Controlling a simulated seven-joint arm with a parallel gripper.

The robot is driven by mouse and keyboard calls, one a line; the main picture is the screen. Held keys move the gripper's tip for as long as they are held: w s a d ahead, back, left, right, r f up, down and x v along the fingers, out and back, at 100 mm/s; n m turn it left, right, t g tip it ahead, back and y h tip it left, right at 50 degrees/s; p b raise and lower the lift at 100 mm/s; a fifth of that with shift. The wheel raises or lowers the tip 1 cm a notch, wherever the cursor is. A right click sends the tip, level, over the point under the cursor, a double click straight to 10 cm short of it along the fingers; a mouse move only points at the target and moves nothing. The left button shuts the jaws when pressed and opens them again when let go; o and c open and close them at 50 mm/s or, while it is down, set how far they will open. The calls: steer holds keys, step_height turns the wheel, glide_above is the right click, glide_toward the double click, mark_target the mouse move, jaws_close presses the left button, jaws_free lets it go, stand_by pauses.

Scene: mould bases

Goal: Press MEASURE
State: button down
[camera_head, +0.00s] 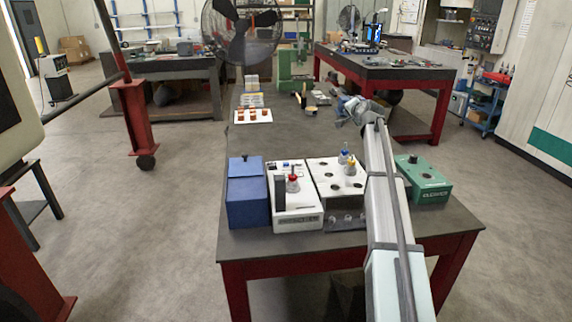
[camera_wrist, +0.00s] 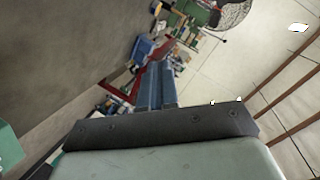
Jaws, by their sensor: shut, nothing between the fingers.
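The instrument cannot be made out in the wrist view.
A blue box (camera_head: 248,200) stands left of the instrument. A white holed rack (camera_head: 329,176) with vials stands to its right, partly behind my arm. A green box (camera_head: 430,190) is farther right. A white tray (camera_head: 241,118) with orange-brown pieces lies farther back. The mid-table (camera_head: 285,138) is clear.

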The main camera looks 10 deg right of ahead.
steer(key=s+a+f+n+g+y, duration=0.25)
steer(key=a+n, duration=0.25)
steer(key=a, duration=0.9)
steer(key=n+g+y, duration=0.3)
steer(key=n+g, duration=0.1)
steer(key=g, duration=0.1)
glide_above(288, 164)
steer(key=shift+w+f+t, duration=0.1)
steer(key=shift+f+t, duration=0.15)
steer(key=shift+f, duration=0.2)
steer(key=shift+f, duration=0.1)
steer(key=shift+d+f, duration=0.1)
steer(key=shift+f, duration=4.2)
steer(key=shift+f, duration=0.8)
steer(key=shift+r, duration=0.8)
steer(key=shift+r, duration=0.1)
